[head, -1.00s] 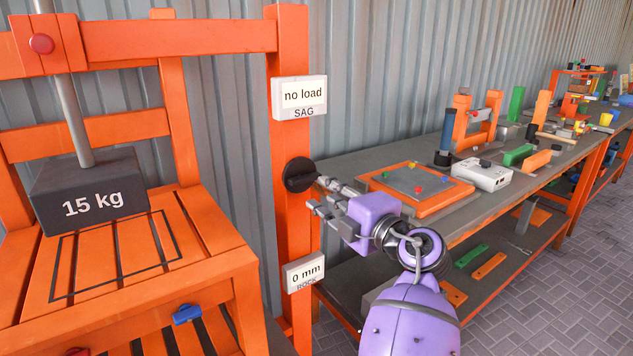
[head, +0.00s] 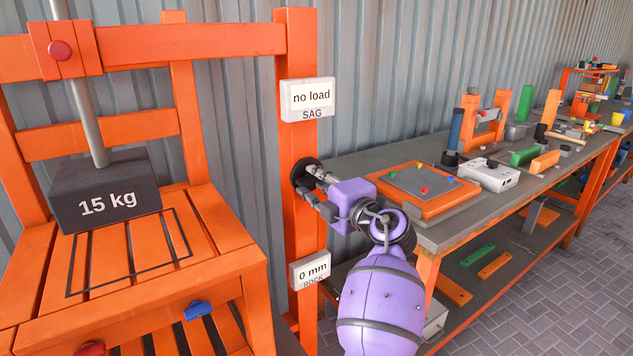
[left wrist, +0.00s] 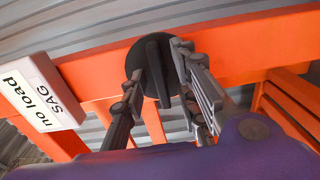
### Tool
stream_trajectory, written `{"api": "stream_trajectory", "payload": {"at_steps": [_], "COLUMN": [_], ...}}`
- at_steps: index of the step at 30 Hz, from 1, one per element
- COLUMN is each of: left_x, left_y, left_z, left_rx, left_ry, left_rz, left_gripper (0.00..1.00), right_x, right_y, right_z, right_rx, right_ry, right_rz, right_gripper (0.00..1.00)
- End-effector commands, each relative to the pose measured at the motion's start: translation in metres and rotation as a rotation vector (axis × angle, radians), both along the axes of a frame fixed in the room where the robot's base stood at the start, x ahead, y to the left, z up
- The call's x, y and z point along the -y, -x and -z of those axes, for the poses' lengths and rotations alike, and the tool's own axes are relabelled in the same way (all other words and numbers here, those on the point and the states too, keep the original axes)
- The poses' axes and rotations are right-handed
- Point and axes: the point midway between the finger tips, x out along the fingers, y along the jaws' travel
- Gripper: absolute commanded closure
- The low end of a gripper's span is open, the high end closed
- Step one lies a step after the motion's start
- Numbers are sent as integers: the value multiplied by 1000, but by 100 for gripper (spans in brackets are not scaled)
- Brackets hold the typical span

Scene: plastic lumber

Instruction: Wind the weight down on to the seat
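The dark block marked 15 kg (head: 106,191) hangs on a grey rod (head: 88,105) over the slatted orange seat (head: 140,247) with its black outline. The sag sign (head: 308,99) reads "no load"; any gap beneath the block is hard to judge. The black round knob (head: 304,168) is on the orange post, partly hidden by my left gripper (head: 305,189). In the left wrist view, the knob (left wrist: 153,66) has a raised bar, and my left gripper's fingers (left wrist: 160,72) stand apart on either side of it, with no clear grip. My right gripper is not in view.
A lower sign (head: 311,270) reads 0 mm. Orange and grey workbenches (head: 440,215) run along the corrugated wall at the right, holding an orange-framed board (head: 421,190), a white box (head: 487,174) and several other parts. Brick floor is open at the far right.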

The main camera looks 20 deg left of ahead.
Motion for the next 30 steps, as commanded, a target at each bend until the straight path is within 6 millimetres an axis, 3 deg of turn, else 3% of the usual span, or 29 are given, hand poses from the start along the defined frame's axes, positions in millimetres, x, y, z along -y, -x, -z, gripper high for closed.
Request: {"api": "stream_trajectory", "payload": {"at_steps": [1, 6, 17, 30], "left_x": [0, 0, 0, 0], "left_y": [0, 0, 0, 0], "left_z": [0, 0, 1, 3], "left_rx": [0, 0, -17, -236], "left_ry": [0, 0, -13, -185], "left_rz": [0, 0, -1, 0], "left_gripper": [80, 100, 100, 100], "right_x": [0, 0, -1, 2], "right_y": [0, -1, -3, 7], "right_z": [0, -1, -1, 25], "right_rx": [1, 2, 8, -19], "right_ry": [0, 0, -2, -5], "right_rz": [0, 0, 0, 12], "right_gripper": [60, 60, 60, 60]}}
